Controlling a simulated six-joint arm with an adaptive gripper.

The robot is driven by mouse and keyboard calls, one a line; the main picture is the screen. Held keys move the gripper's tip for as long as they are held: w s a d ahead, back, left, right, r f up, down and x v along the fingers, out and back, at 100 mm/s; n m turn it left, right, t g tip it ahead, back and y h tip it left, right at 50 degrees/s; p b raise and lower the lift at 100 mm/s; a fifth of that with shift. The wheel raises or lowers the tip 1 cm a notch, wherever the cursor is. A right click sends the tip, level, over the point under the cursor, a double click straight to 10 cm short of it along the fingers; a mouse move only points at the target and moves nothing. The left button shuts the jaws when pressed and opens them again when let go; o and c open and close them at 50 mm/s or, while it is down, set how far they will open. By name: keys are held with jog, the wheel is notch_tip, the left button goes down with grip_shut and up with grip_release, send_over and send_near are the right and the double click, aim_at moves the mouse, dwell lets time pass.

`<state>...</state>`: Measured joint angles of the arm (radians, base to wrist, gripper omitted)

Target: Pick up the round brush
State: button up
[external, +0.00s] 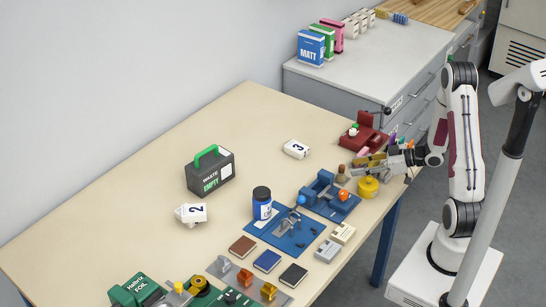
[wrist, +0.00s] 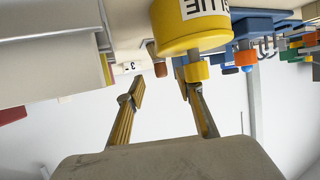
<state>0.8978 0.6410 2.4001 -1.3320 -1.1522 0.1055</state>
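No thing is clearly recognisable as the round brush. A small brown round-topped thing (external: 341,174) stands just beyond my fingertips, and a small brown piece also shows between the fingers in the wrist view (wrist: 160,69); I cannot tell whether it is the brush. My gripper (external: 364,161) is low over the right end of the table, pointing left. In the wrist view my gripper (wrist: 163,90) has its two yellowish fingers spread apart with nothing held between them.
A yellow lidded pot (external: 368,187) stands close beside my gripper and looms large in the wrist view (wrist: 190,25). A red holder (external: 362,136) is behind it. Blue fixtures (external: 322,190) and a blue jar (external: 262,204) lie left. The table's back middle (external: 245,125) is clear.

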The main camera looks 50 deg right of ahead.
aim_at(341, 173)
dwell(0.3)
jog(key=shift+x, duration=2.6)
jog(key=shift+s, duration=0.1)
grip_shut()
